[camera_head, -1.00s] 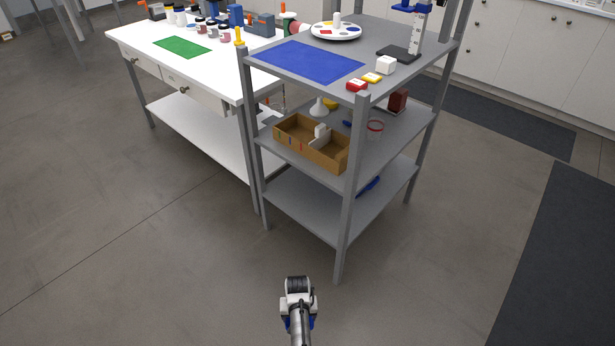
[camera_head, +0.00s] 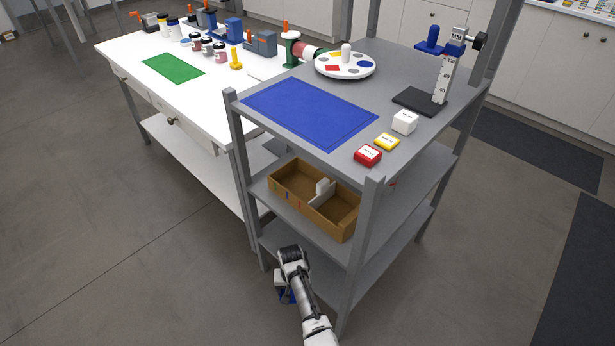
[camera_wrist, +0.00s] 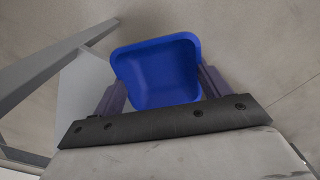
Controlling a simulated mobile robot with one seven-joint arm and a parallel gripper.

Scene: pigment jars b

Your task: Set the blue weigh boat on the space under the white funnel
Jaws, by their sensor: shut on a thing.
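The blue weigh boat (camera_wrist: 155,72) is a shallow, rounded square tray. In the wrist view my gripper (camera_wrist: 160,88) is shut on it, one dark finger on each side. The white funnel is not in view now; the rack's top shelf covers most of the middle shelf behind the tray.
The grey rack (camera_head: 375,72) has upright posts at its corners. A brown divided tray (camera_head: 340,222) fills the front of its middle shelf. The top carries a blue mat (camera_head: 308,112), a palette (camera_head: 330,72) and small blocks. A white table (camera_head: 122,57) adjoins at left.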

